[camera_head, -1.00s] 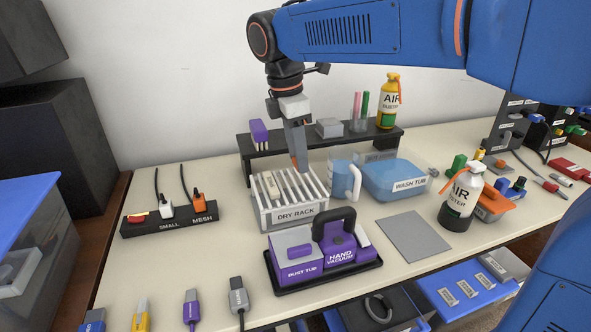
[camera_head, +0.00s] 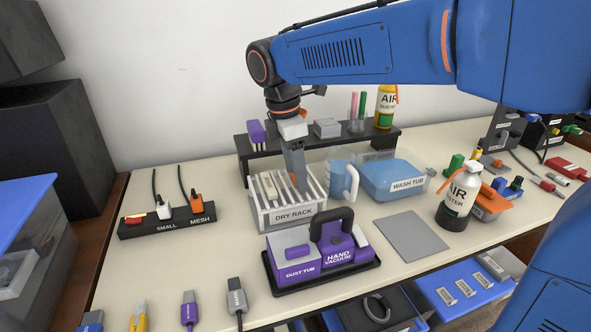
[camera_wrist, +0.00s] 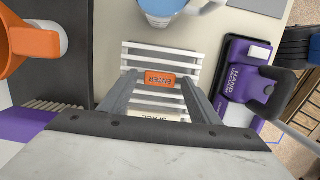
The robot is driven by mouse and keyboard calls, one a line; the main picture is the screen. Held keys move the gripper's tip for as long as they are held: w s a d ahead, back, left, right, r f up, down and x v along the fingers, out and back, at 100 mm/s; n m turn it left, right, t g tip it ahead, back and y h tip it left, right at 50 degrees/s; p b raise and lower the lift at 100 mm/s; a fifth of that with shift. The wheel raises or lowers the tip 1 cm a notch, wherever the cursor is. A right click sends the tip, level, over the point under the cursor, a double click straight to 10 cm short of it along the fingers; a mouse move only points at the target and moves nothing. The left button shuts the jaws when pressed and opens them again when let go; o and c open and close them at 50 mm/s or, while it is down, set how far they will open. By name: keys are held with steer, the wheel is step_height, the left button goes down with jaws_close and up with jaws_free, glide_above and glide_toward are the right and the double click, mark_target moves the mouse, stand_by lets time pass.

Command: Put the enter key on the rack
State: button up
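The orange enter key (camera_wrist: 160,80) lies in the wrist view over the white slats of the dry rack (camera_wrist: 195,52). It is between my two fingertips, with a small gap showing on each side. My gripper (camera_wrist: 160,84) appears open around it. In the head view the dry rack (camera_head: 290,217) stands mid-table, and my gripper (camera_head: 297,186) points down into its right part. A small orange patch shows by the fingertips there; the key cannot be made out clearly.
A pale space key (camera_wrist: 160,115) also sits in the rack. The hand vacuum (camera_head: 335,243) and dust tub (camera_head: 292,258) stand in front, a blue mug (camera_head: 338,178) and wash tub (camera_head: 392,176) to the right. A dark shelf (camera_head: 243,143) stands behind. The grey mat (camera_head: 412,234) is bare.

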step_height(320, 180, up, 12)
steer(key=a, duration=0.1)
steer(key=shift+s+a, duration=0.3)
steer(key=shift+a, duration=0.05)
steer(key=shift+r, duration=0.1)
stand_by(0.6)
